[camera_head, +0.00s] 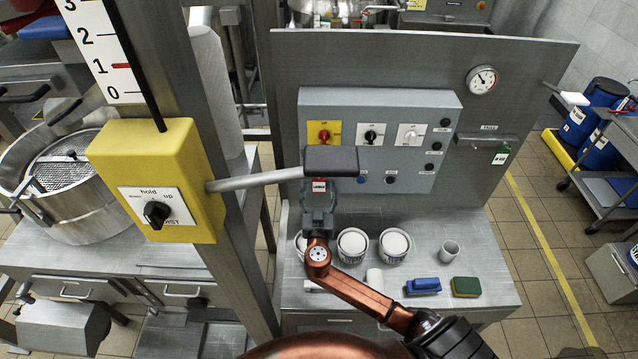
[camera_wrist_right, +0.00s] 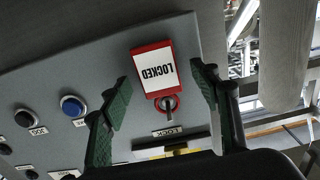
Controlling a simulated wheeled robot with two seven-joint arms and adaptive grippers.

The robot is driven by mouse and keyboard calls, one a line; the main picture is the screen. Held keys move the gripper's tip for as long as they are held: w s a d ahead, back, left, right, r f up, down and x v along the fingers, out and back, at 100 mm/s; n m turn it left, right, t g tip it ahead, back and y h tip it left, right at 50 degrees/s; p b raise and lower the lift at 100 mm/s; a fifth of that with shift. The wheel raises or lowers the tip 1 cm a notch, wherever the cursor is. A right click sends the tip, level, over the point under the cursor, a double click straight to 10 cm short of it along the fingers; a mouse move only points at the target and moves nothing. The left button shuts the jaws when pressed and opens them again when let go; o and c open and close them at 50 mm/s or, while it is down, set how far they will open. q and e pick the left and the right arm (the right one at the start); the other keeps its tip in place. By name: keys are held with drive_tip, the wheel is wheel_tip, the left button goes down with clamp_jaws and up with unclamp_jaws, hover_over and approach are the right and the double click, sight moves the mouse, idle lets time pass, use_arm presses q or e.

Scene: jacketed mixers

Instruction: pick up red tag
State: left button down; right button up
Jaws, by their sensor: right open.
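The red tag (camera_wrist_right: 154,72) fills the upper middle of the right wrist view, with a white label reading LOCKED, upside down. It hangs at a key or lock ring on the grey control panel (camera_head: 440,105). In the head view only a small part of the red tag (camera_head: 319,186) shows, just below a dark grey handle end. My right gripper (camera_head: 318,205) is open, facing the panel. In the wrist view its green-padded fingers (camera_wrist_right: 161,88) stand on either side of the tag, apart from it, with nothing between them gripped. My left gripper is not in view.
A grey bar from the yellow hoist box (camera_head: 160,180) reaches across above my right gripper. Below stand several white-topped tubs (camera_head: 352,244), a cup (camera_head: 449,251), a blue brush (camera_head: 423,286) and a sponge (camera_head: 466,287) on the steel table (camera_head: 500,255).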

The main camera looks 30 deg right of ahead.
drive_tip(key=shift+s, duration=0.1)
drive_tip(key=c, duration=0.9)
drive_tip(key=shift+r, duration=0.1)
